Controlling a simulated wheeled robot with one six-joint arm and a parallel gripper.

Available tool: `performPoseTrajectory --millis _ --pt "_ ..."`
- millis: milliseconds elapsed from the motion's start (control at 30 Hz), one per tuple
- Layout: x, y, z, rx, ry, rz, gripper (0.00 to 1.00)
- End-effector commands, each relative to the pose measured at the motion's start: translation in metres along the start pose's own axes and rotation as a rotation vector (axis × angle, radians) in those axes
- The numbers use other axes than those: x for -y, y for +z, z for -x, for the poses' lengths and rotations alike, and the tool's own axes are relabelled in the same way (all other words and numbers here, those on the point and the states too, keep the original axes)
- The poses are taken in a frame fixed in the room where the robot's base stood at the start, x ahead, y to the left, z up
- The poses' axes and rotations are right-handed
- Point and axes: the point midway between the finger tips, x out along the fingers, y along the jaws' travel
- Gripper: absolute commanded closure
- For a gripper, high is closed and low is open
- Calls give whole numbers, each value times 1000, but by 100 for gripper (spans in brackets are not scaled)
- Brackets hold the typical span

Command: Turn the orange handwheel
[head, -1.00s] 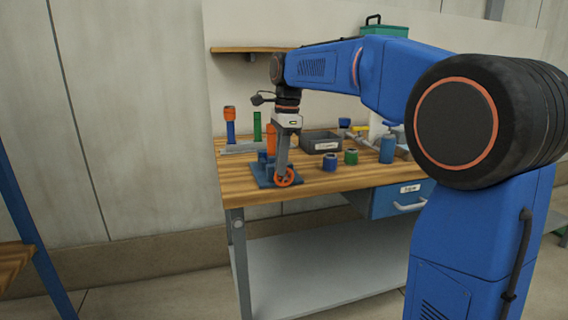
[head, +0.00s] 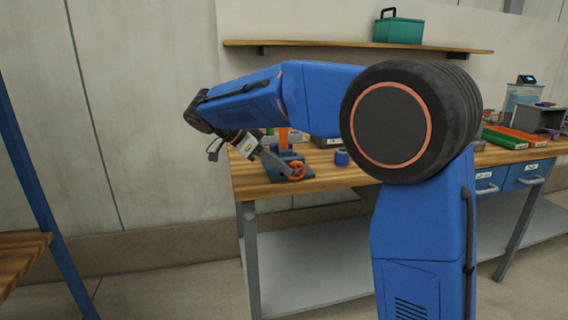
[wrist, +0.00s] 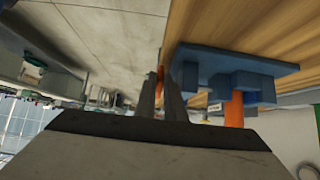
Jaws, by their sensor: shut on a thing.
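The orange handwheel (head: 297,170) stands upright on the front of a blue base block (head: 283,166) near the bench's front left edge. My gripper (head: 287,169) reaches it from the left, tilted down to the right, with its tips at the wheel. The jaws are shut on the handwheel's rim. In the wrist view the fingers (wrist: 166,95) point away from the camera, and only a thin orange strip of the wheel (wrist: 160,72) shows between and beyond them. An orange upright part (wrist: 234,110) rises from the blue base beside the fingers.
The wooden bench top (head: 330,180) carries a blue cylinder (head: 341,157) right of the wheel. Coloured trays (head: 515,137) lie at the far right. A shelf (head: 300,43) with a green toolbox (head: 398,28) hangs above. My arm hides the bench's middle.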

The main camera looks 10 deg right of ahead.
Motion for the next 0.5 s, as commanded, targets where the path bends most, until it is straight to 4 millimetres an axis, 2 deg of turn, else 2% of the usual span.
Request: performPoseTrajectory --millis 500 --pt "0 20 -11 -450 1 4 100"
